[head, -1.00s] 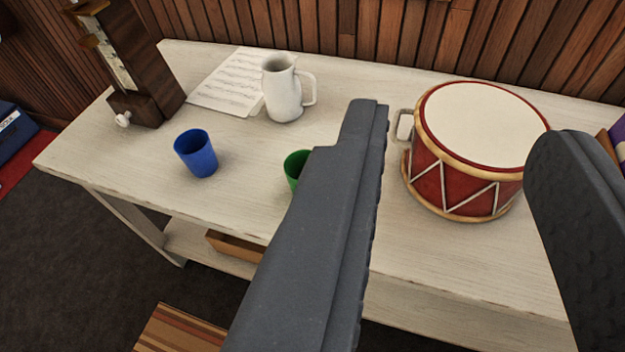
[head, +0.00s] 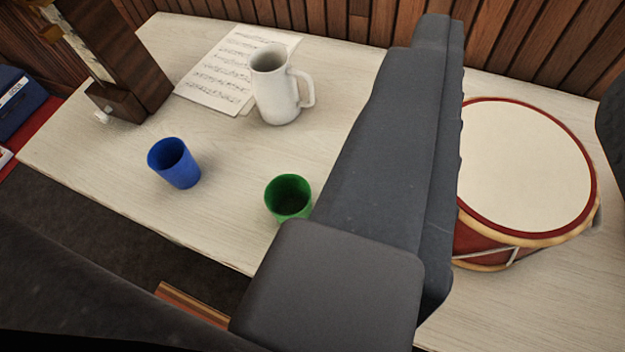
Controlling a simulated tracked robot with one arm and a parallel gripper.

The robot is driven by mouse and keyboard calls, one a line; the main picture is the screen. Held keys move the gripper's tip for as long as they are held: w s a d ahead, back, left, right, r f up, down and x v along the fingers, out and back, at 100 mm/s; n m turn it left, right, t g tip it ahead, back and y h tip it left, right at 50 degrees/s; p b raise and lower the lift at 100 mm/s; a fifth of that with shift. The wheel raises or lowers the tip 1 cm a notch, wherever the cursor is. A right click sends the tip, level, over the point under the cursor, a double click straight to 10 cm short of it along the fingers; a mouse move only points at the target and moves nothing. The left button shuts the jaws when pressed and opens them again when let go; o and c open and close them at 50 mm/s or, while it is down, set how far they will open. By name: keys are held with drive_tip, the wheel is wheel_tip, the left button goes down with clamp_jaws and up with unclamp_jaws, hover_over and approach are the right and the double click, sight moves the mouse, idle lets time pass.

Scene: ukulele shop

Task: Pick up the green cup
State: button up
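The green cup (head: 288,198) stands upright and open-topped on the pale wooden table (head: 215,215), left of my gripper's left finger. The finger hides a little of its lower right side. My gripper (head: 530,75) is wide open. Its left finger crosses the middle of the view, and only an edge of the right finger shows at the far right. Nothing is held between the fingers; the drum shows beyond the gap.
A blue cup (head: 174,163) stands left of the green cup. A white mug (head: 274,88) and sheet music (head: 215,75) are behind. A red drum (head: 525,170) stands at right, a metronome (head: 115,60) at far left. The table's front edge is close to both cups.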

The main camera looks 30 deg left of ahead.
drive_tip(key=shift+w, duration=0.15)
drive_tip(key=o, duration=0.9)
drive_tip(key=shift+w, duration=0.25)
drive_tip(key=shift+o, duration=1.4)
drive_tip(key=w+a+f+n+g+p, duration=0.3)
drive_tip(key=w+f+n+g+p, duration=0.1)
drive_tip(key=w+f+p, duration=0.1)
drive_tip(key=shift+w+p, duration=0.5)
drive_tip(key=shift+w, duration=0.65)
drive_tip(key=n+g+p, duration=1.1)
drive_tip(key=n+p, duration=0.2)
drive_tip(key=n, duration=0.1)
hover_over(291, 201)
drive_tip(key=s+d, duration=0.2)
drive_tip(key=s, duration=0.1)
wheel_tip(291, 201, down, 20)
drive_tip(key=shift+w+a+f+b, duration=0.1)
drive_tip(key=shift+w+f+b, duration=0.15)
drive_tip(key=shift+f, duration=2.1)
drive_tip(key=shift+w+a+f+b, duration=0.1)
drive_tip(key=shift+f+b, duration=0.15)
drive_tip(key=shift+f, duration=2.05)
drive_tip(key=shift+w+a+f+b, duration=0.1)
drive_tip(key=shift+w+f+b, duration=0.15)
drive_tip(key=shift+f, duration=2.1)
